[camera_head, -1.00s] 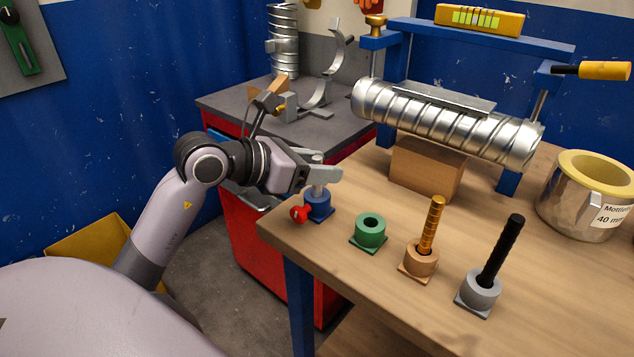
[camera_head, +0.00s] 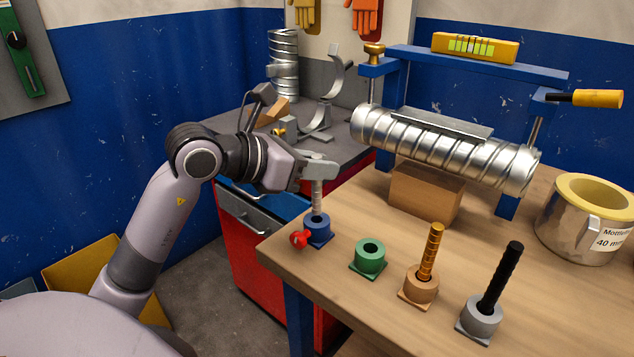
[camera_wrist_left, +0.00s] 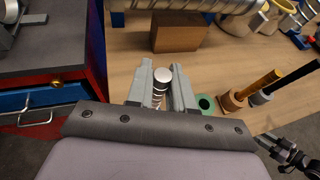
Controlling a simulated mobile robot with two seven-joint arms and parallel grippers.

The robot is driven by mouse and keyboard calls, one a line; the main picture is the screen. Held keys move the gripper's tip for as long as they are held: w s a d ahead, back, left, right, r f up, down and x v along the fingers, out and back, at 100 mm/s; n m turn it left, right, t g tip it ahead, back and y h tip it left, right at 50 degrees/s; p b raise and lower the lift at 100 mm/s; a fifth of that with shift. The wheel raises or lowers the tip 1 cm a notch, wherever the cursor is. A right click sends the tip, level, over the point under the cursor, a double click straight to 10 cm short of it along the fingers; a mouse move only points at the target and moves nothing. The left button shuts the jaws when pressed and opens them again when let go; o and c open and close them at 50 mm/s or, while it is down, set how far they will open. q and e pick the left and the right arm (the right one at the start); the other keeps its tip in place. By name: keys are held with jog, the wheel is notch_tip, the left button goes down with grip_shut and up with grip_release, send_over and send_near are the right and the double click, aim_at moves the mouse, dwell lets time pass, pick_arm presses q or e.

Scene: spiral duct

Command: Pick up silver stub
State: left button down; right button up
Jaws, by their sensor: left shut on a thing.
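The silver stub (camera_head: 317,194) is upright above the blue holder (camera_head: 318,232), its lower end at the holder's mouth. I cannot tell if its tip is clear of the hole. My left gripper (camera_head: 320,170) is shut on the stub's upper part. In the left wrist view, the stub's round top (camera_wrist_left: 162,75) shows between the two fingers of the left gripper (camera_wrist_left: 161,82). A red knob (camera_head: 299,239) sticks out of the blue holder's side.
To the right stand an empty green holder (camera_head: 369,259), a copper holder (camera_head: 418,289) with a gold rod, and a grey holder (camera_head: 479,322) with a black rod. Behind, a spiral duct (camera_head: 445,150) rests over a wooden block (camera_head: 426,192). A tin (camera_head: 575,225) stands at right.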

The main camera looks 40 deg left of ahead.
pick_arm(q)
notch_tip(320, 180, up, 15)
jog(key=p, duration=0.2)
